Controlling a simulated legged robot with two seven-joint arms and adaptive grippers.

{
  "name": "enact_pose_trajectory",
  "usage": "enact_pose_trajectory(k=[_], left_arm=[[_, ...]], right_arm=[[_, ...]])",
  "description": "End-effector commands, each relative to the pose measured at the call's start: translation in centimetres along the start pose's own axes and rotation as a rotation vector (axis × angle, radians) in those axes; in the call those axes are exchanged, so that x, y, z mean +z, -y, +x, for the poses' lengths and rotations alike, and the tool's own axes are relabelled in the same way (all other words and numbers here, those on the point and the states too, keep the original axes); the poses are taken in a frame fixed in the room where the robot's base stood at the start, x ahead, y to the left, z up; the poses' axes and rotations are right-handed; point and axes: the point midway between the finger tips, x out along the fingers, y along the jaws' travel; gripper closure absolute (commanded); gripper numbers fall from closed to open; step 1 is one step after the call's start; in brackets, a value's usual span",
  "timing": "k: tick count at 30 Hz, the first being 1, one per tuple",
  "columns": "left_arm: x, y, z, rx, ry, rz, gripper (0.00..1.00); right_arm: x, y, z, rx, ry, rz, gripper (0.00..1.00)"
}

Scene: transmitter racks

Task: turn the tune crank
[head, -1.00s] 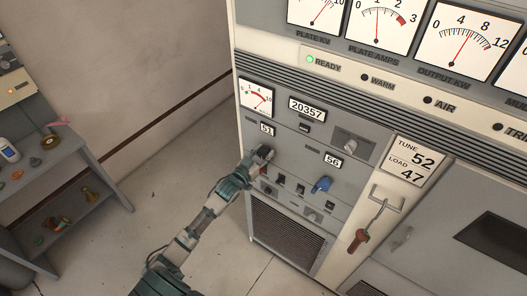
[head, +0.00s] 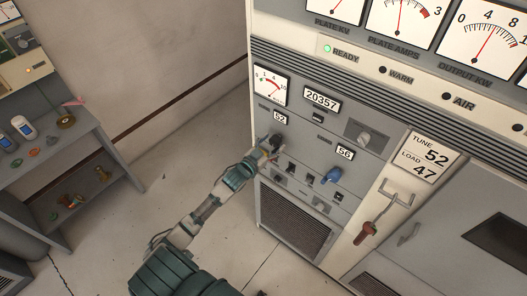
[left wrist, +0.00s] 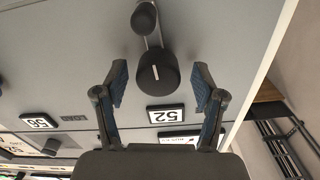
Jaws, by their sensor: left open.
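The tune crank (left wrist: 157,72) is a black round hub with a white mark and an arm ending in a black handle knob (left wrist: 143,18). In the head view the crank (head: 275,140) is partly hidden by my left gripper (head: 266,153), at the panel's left. In the left wrist view my left gripper (left wrist: 160,84) is open, one finger on each side of the hub with gaps between. The display by the crank (head: 280,117) reads 52. The card (head: 425,158) reads TUNE 52, LOAD 47. My right gripper is not in view.
A second display (head: 345,153) reads 56, above a blue knob (head: 331,176). Several small switches sit between it and my gripper. A red-handled lever (head: 366,232) hangs at the right. A grey shelf (head: 70,165) with small items stands left; the floor between is clear.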

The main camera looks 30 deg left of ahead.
Motion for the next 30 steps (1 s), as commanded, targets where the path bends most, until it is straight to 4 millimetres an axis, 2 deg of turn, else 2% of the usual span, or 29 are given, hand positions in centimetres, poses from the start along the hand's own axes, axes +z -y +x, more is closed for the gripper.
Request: enact_pose_trajectory(k=[6, 13, 18, 30], left_arm=[[0.2, 0.0, -5.0, 0.001, 0.003, 0.002, 0.30], [0.3, 0.0, -8.8, 0.000, 0.004, 0.000, 0.30], [0.2, 0.1, -10.0, 0.000, 0.001, 0.000, 0.30], [0.2, 0.1, -10.1, 0.000, 0.001, 0.000, 0.30]], right_arm=[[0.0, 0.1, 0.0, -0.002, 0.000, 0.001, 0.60], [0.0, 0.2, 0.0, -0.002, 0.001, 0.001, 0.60], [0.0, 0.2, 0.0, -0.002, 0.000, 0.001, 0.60], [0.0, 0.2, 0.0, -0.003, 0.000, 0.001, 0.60]])
